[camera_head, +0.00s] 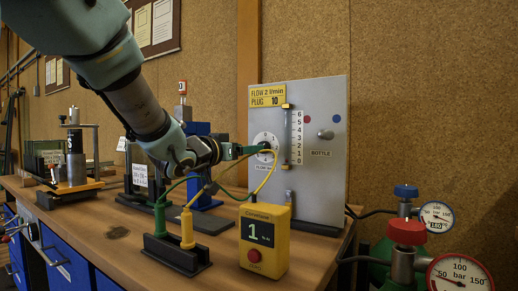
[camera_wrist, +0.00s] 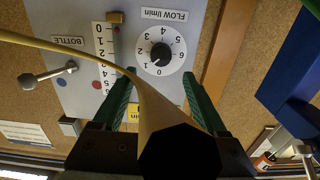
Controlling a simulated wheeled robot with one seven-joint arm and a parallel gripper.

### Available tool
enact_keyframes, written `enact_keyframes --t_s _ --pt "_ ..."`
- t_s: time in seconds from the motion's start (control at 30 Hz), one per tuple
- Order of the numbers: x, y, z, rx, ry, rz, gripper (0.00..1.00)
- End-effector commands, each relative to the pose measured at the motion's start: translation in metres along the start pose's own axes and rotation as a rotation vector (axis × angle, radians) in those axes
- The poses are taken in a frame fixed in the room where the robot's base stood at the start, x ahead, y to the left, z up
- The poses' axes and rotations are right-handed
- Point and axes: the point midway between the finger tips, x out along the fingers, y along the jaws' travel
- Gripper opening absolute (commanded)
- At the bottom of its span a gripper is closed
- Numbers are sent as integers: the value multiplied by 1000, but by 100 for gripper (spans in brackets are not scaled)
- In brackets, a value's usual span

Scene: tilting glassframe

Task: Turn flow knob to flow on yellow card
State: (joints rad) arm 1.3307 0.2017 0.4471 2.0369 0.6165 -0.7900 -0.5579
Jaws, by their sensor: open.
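The yellow card (camera_head: 267,95) at the top of the grey panel reads "FLOW 2 l/min" and "PLUG 10". The flow knob (camera_wrist: 160,52) is black, at the centre of a white dial numbered up to 6. The dial (camera_head: 262,138) is partly hidden by my gripper in the head view. A pale yellowish tapering shape with a dark end (camera_wrist: 180,150) fills the view between the fingers.
A yellow meter box (camera_head: 264,240) showing 1 stands below the panel. Green and yellow plugs (camera_head: 187,228) stand in a dark block, with cables looping near my gripper. A scale tube (camera_head: 296,138) is beside the dial. Gas gauges (camera_head: 437,217) are at the right.

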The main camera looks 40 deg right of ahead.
Motion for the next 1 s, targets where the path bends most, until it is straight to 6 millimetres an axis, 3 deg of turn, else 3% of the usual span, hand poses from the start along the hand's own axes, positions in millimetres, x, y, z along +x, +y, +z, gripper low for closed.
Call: enact_keyframes --t_s 0.2,0.4,0.8,1.0 --pt "42 0 0 1 -3 -2 75" --pt "65 -1 0 1 -2 -3 75" --pt "71 -1 1 -1 -2 -4 75" --pt "71 -1 1 -1 -2 -4 52"
